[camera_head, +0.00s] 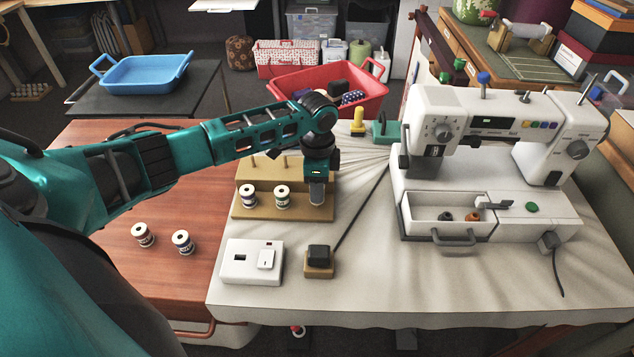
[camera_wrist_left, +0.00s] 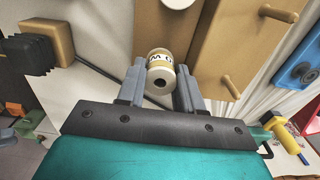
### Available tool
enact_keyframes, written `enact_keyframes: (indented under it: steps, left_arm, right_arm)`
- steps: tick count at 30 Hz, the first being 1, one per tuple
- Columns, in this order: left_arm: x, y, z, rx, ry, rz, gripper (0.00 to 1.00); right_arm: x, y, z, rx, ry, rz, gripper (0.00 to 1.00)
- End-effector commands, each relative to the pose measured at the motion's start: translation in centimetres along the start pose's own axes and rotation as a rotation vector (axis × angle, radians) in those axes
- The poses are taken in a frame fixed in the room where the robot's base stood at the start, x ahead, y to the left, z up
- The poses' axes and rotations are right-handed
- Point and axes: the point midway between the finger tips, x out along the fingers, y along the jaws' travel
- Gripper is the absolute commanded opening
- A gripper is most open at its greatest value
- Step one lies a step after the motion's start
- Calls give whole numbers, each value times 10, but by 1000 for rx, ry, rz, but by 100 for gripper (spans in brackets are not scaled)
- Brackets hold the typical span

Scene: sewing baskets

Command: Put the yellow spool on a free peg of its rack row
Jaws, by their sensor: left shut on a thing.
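My left gripper (camera_head: 317,192) is at the right end of the wooden spool rack (camera_head: 243,210) in the head view. In the left wrist view its two grey fingers are shut on a pale cream-yellow spool (camera_wrist_left: 158,68) with dark lettering and a dark hole in its end. In the head view the gripper hides this spool. The rack's front row bears two labelled spools (camera_head: 248,196) left of the gripper. Bare pegs (camera_head: 285,162) stand in the rear row. In the wrist view bare pegs (camera_wrist_left: 278,14) stick out of the rack. My right gripper is not in view.
Two loose spools (camera_head: 143,235) stand on the red-brown table. A white switch box (camera_head: 237,270) and a dark cube on a wooden base (camera_head: 319,260) stand in front of the rack. The sewing machine (camera_head: 430,175) is to the right, the red basket (camera_head: 375,88) behind.

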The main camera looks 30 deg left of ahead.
Motion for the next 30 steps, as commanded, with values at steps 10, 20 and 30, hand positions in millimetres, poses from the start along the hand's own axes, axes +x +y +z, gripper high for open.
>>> enact_keyframes:
  steps: [10, 20, 30]
  left_arm:
    - [9, 0, 0, 0, 0, 1, 0]
    - [17, 0, 0, -1, -1, 0, 0]
    - [20, 0, 0, -1, 0, 0, 48]
  right_arm:
    - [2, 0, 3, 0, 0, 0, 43]
    - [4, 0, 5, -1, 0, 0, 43]
    - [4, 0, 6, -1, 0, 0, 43]
